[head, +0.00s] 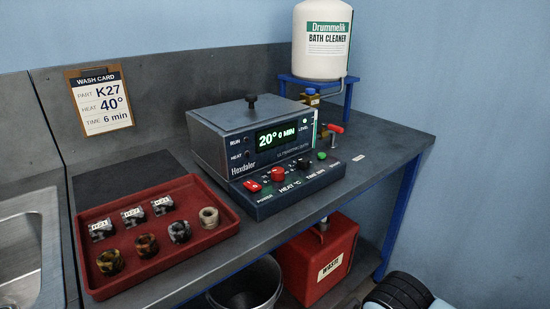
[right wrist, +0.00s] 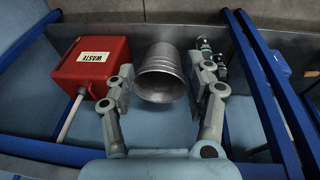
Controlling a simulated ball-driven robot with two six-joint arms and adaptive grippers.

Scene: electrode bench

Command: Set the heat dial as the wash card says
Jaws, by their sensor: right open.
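The heat dial (head: 277,174) is a red knob on the sloping front panel of the ultrasonic bath (head: 250,138), above the label HEAT °C. Its pointer is too small to read. The lit display (head: 277,136) reads 20° and 0 MIN. The wash card (head: 99,98) on the back wall reads part K27, heat 40°, time 6 min. My right gripper (right wrist: 164,88) is open and empty in the right wrist view, with a metal bucket (right wrist: 164,72) showing beyond and between its fingers. The dial is not in that view. My left gripper is in neither view.
A red power switch (head: 252,186), a dark time knob (head: 303,164) and a green button (head: 321,155) share the panel. A red tray (head: 165,248) of parts lies left of the bath. A red waste can (head: 318,262) stands below the bench. A cleaner tank (head: 322,55) stands behind.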

